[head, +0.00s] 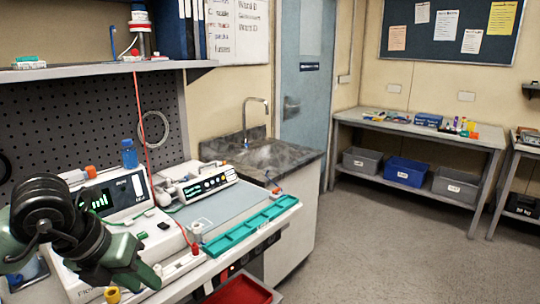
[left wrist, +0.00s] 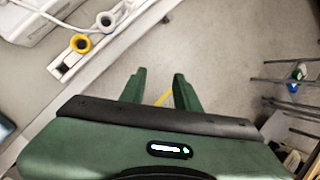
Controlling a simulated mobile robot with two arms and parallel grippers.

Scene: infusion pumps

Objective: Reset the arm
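My left arm reaches in from the left in the head view, bent in front of the bench. Its dark green gripper (head: 142,274) is near the bench's front edge. In the left wrist view the two green fingers of the left gripper (left wrist: 160,90) stand apart with nothing held between them. Grey floor shows beyond the fingers, with a small yellow strip that I cannot identify. My right gripper is not in view.
Infusion pumps (head: 207,184) stand on the bench, with a teal tray (head: 250,226) along its edge. A yellow-ringed port (left wrist: 81,43) is near the left gripper. A red bin (head: 240,292) sits below. Open floor (head: 370,245) lies to the right.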

